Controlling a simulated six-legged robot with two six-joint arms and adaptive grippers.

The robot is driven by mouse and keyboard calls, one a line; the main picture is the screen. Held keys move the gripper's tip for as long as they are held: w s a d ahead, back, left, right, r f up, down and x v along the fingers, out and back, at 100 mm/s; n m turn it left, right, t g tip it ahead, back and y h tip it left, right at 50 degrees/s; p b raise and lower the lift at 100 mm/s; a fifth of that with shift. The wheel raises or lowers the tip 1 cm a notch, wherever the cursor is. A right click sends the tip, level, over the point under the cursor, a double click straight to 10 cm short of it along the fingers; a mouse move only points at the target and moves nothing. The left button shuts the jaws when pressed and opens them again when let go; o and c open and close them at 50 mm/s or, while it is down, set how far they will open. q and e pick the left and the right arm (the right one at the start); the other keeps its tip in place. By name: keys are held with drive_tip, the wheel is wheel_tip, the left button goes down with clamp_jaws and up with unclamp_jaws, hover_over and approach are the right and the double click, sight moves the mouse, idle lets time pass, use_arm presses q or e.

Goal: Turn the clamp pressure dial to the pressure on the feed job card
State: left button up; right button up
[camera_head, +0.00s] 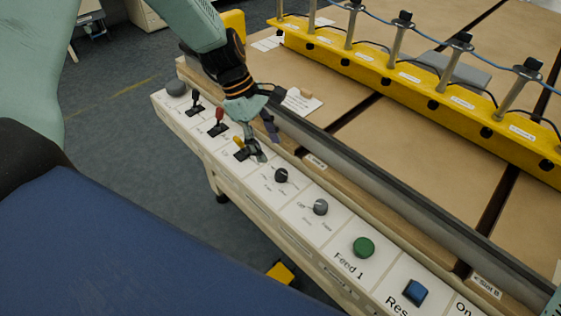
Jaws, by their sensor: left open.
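A black dial (281,175) and a grey dial (320,207) sit on the white control strip (300,228). The small print around the black dial is too small to read; "OFF" shows beside the grey one. I cannot tell for sure which sets clamp pressure. A white card (301,101) lies on the tan table behind the strip; its text is unreadable, and I cannot tell whether it is the feed job card. My left gripper (268,148) is open and empty, pointing down over the strip, just up-left of the black dial and close to a yellow lever. My right gripper is not recognisable.
Black, red and yellow levers (239,145) stand left of the dials. A green button (363,247) and a blue button (415,291) are to the right. A dark rail (360,170) runs behind the strip. A yellow beam (420,85) with several metal posts crosses the table.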

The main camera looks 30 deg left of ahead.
sight(281, 172)
use_arm(q)
drive_tip(key=shift+s+d+f, duration=0.1)
drive_tip(key=shift+s+f, duration=0.1)
drive_tip(key=shift+f, duration=0.2)
drive_tip(key=b+x, duration=0.2)
drive_tip(key=x, duration=0.4)
drive_tip(key=shift+w+d, duration=0.15)
drive_tip(key=shift+d, duration=0.15)
drive_tip(key=shift+s+f, duration=0.2)
drive_tip(key=shift+f, duration=0.15)
drive_tip(key=shift+w+d, duration=0.15)
drive_tip(key=shift+d, duration=0.2)
drive_tip(key=shift+a, duration=0.25)
drive_tip(key=c, duration=0.4)
drive_tip(key=shift+d, duration=0.1)
clamp_jaws()
